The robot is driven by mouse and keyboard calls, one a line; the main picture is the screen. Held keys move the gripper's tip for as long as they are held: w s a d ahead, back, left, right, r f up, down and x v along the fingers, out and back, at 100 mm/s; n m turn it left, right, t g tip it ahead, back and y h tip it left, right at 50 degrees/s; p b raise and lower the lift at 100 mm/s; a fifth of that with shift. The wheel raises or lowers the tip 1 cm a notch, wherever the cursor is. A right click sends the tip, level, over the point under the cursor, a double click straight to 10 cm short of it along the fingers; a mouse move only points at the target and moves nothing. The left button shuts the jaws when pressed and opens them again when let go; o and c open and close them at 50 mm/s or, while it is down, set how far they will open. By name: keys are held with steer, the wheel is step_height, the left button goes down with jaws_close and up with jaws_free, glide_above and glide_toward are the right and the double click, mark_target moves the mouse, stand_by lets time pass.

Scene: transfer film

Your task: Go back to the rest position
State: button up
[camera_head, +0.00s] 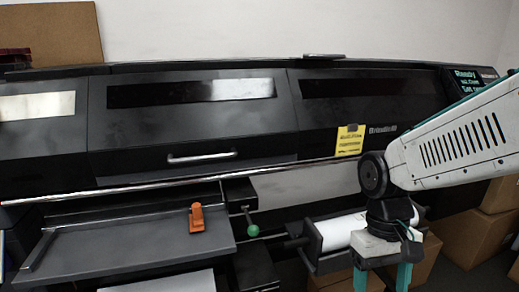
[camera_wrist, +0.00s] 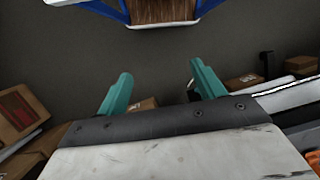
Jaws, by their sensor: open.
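My gripper (camera_head: 383,275) hangs at the lower right of the head view, in front of the large black printer (camera_head: 200,115). Its two green fingers point down and are apart, with nothing between them. In the wrist view the fingers of my gripper (camera_wrist: 158,92) are spread wide over bare grey floor (camera_wrist: 155,65). The fingertips are cut off at the bottom of the head view.
A white roll (camera_head: 338,231) sits in a holder left of my gripper. A grey tray (camera_head: 120,248) carries an orange clamp (camera_head: 197,218); a green-knobbed lever (camera_head: 252,230) is beside it. Cardboard boxes (camera_head: 470,240) stand at right. A blue-framed item (camera_wrist: 155,12) lies ahead.

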steer(key=s+d+r+m+t, duration=0.1)
steer(key=s+d+r+t, duration=0.3)
steer(key=s+r, duration=0.4)
steer(key=shift+d+r+m+t, duration=0.3)
steer(key=shift+d+r, duration=0.05)
steer(key=shift+r, duration=0.15)
